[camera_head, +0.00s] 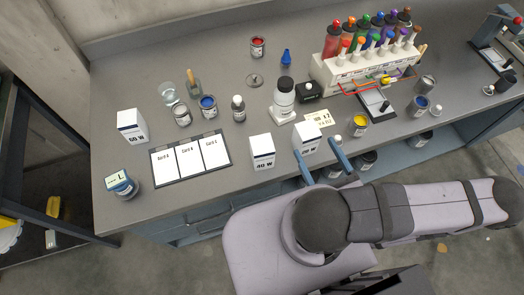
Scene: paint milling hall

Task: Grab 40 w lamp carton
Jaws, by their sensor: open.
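The 40 W lamp carton (262,152) is a white box with a dark band and "40 W" on its front. It stands upright near the front edge of the grey bench. My gripper (315,145) is open, with its two blue fingers to the right of this carton and apart from it in the picture. Another white carton (306,135), its label partly readable, shows between and behind the fingers. I cannot tell whether the fingers touch it. A third carton, marked 60 W (132,126), stands at the left of the bench.
A card board (190,158) lies left of the 40 W carton. A white-and-black device (283,102), paint tins (208,106) and a bottle rack (345,75) stand behind. A lidded jar (122,186) is at the front left corner.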

